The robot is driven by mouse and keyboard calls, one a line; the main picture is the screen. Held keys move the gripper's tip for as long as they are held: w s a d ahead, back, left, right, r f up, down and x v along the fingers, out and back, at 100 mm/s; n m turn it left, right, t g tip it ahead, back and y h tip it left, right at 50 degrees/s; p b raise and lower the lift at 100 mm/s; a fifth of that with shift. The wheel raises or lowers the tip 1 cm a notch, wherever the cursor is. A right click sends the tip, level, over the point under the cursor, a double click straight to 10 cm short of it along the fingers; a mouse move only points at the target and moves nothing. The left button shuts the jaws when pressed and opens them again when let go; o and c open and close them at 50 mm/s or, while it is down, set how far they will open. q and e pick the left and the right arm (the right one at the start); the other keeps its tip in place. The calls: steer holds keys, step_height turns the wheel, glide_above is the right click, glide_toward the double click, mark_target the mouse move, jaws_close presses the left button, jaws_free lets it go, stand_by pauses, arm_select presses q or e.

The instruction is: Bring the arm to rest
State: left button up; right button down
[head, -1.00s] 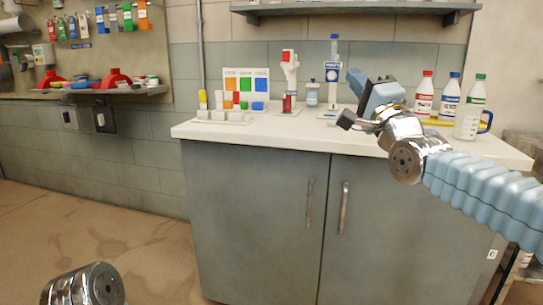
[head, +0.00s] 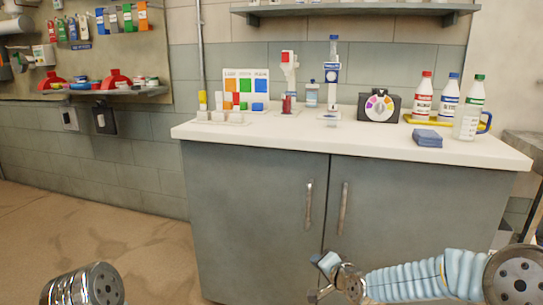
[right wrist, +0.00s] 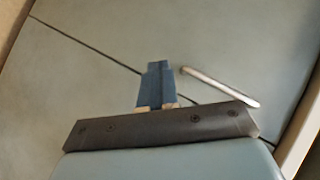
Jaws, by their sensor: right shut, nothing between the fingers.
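My right arm reaches in from the lower right of the head view, low in front of the grey cabinet (head: 255,215). My right gripper (head: 325,262) is in front of the cabinet doors, below the countertop. In the right wrist view its blue fingers (right wrist: 155,82) are together with nothing between them, and the cabinet doors and a handle (right wrist: 222,87) lie beyond. A metal part of my left arm shows at the lower left of the head view; the left gripper itself is not in view.
A shelf (head: 350,9) hangs above. The floor at left is clear.

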steer(key=s+a+f+n+g, duration=0.1)
steer(key=s+f+n+g, duration=0.15)
steer(key=s+f, duration=0.7)
steer(key=s+f+n+g, duration=0.1)
steer(key=s+f+g, duration=0.4)
steer(key=f, duration=0.8)
steer(key=s+f+n+g, duration=0.1)
steer(key=s+f, duration=0.3)
steer(key=s, duration=0.5)
steer(key=s+f+n+g, duration=0.2)
steer(key=s+f+g, duration=0.1)
steer(key=s, duration=0.6)
steer(key=shift+s+a+f+h, duration=0.25)
steer(key=shift+f+h, duration=0.15)
steer(key=shift+f, duration=0.2)
steer(key=shift+w, duration=0.1)
